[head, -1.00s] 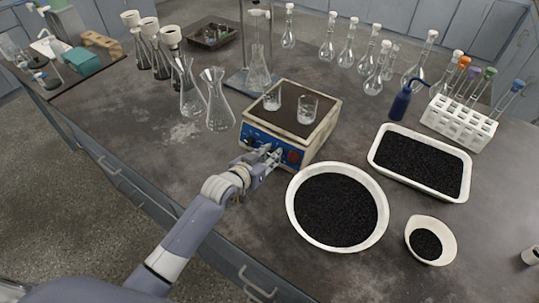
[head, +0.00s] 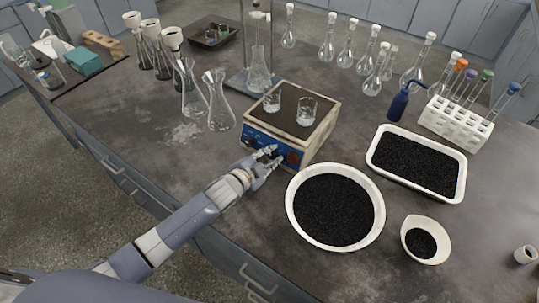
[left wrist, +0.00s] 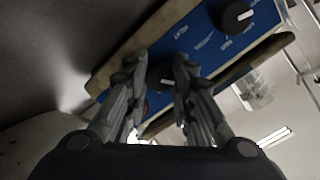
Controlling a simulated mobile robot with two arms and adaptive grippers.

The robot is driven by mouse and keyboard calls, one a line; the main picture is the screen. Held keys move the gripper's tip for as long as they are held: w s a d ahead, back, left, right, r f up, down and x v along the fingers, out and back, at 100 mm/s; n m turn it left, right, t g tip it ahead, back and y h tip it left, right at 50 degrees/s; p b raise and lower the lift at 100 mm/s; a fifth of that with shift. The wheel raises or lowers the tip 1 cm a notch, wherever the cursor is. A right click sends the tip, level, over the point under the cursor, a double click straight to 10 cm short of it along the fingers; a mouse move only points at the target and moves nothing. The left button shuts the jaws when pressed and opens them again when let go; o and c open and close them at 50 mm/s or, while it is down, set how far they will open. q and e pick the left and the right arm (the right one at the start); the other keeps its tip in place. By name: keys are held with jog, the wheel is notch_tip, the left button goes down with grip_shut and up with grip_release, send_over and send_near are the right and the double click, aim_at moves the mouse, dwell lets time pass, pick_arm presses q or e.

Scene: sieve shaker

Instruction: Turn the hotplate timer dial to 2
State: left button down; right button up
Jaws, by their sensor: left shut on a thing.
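The hotplate (head: 322,138) is a worn cream box with a dark top and a blue front panel. Its panel fills the upper part of the left wrist view (left wrist: 200,42), with small white labels that I cannot read. My left gripper (head: 269,158) is at the front panel, its fingers on either side of a black dial (left wrist: 162,78) and shut on it. The fingers partly hide this dial. A second black dial (left wrist: 237,17) with a white pointer mark is apart from the fingers. A red round part (head: 293,157) is on the panel's right. My right gripper is out of view.
Two glass beakers (head: 306,112) stand on the hotplate. Glass flasks (head: 221,108) are to its left. A white bowl of black grains (head: 292,205) and a similar tray (head: 463,190) are to the right. The bench front edge lies below my left arm.

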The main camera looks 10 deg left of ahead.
pick_arm(q)
jog(key=m+p, duration=0.1)
jog(key=m, duration=0.5)
jog(key=shift+m, duration=0.4)
dwell(0.4)
jog(key=c, duration=1.3)
grip_release()
jog(key=shift+s, duration=0.1)
jog(key=v, duration=1.2)
jog(key=shift+a, duration=0.1)
jog(key=shift+f, duration=0.1)
